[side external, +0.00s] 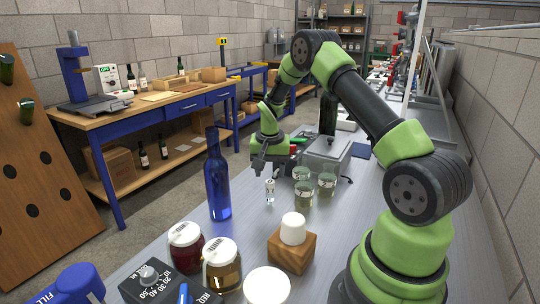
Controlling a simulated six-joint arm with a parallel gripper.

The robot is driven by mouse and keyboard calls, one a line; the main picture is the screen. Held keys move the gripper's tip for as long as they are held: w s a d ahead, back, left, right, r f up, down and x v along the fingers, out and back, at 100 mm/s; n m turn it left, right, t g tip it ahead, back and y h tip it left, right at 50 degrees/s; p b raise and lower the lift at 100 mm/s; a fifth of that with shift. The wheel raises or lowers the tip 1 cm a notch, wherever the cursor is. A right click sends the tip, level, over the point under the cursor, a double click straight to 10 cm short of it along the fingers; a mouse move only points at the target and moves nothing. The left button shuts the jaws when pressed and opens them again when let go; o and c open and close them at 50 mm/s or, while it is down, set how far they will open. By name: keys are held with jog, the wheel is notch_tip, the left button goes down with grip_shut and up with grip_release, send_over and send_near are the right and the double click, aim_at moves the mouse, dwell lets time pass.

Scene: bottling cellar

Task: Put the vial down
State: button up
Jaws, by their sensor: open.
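A small clear vial (270,190) with a white label stands upright on the grey metal bench (345,205), right of a tall blue bottle (217,178). My gripper (268,172) is just above the vial, pointing down, with its jaws open. The vial appears to rest on the bench, apart from the fingers; at this size the exact gap is hard to tell.
Several glass beakers (304,193) stand close to the right of the vial. A grey box-shaped device (328,153) and a dark bottle (328,115) are behind. A wooden block (292,250) with a white stopper, a red jar (186,247) and an amber jar (221,266) stand in front.

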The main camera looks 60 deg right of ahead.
aim_at(270, 184)
jog(key=r, duration=0.5)
jog(key=shift+s+a+r, duration=0.1)
jog(key=shift+a+r, duration=0.05)
jog(key=shift+a, duration=0.15)
jog(key=a+r+n+t, duration=0.2)
jog(key=a+r, duration=0.5)
jog(key=r, duration=0.3)
jog(key=s+a+r+n+t+y, duration=0.1)
jog(key=s+a+r+n+t, duration=0.1)
jog(key=s+a, duration=0.6)
jog(key=s+a+r+n+t+y, duration=0.2)
jog(key=s+a+r+n, duration=0.3)
jog(key=s+a, duration=0.3)
jog(key=shift+s+a+r+t, duration=0.35)
jog(key=shift+s+r, duration=0.15)
jog(key=shift+s, duration=0.6)
